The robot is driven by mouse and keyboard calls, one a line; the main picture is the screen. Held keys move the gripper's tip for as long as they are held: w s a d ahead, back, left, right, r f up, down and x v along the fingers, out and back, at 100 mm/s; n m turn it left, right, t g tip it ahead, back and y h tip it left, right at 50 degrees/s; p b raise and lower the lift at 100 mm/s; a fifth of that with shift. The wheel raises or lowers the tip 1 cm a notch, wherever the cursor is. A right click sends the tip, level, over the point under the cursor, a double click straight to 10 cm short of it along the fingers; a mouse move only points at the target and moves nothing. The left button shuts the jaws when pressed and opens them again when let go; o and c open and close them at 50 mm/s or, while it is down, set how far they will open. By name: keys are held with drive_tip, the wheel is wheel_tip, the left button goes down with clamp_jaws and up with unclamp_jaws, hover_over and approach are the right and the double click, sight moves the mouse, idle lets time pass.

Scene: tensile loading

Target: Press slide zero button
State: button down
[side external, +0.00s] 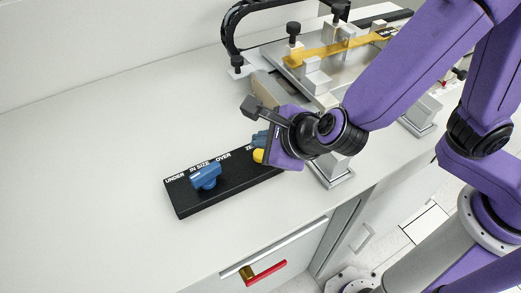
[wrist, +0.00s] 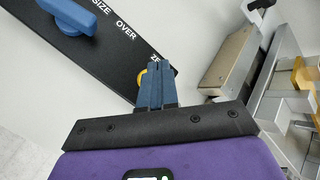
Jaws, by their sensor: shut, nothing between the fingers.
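A black control panel (side external: 229,188) lies on the counter, with the white words UNDER, IN SIZE, OVER and one beginning "ZE" along its edge. A blue knob (side external: 206,176) sits on its left part; the knob also shows in the wrist view (wrist: 70,14). A yellow button (side external: 258,156) is at the panel's right part, by the "ZE" lettering. My gripper (wrist: 157,70) has blue fingers shut and empty. In the wrist view its tips overlap the yellow button (wrist: 141,78) and hide most of it. I cannot tell whether they touch it.
A metal testing fixture (side external: 330,62) with a yellow strip (side external: 335,48) stands behind and right of the panel, close to my wrist. A drawer with a red and gold handle (side external: 264,272) is below the counter's front edge. The counter left of the panel is clear.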

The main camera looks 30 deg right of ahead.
drive_tip(key=shift+f, duration=0.1)
drive_tip(key=shift+f, duration=0.35)
drive_tip(key=shift+f, duration=0.5)
idle(1.1)
drive_tip(key=shift+r, duration=0.95)
drive_tip(key=shift+r, duration=2.5)
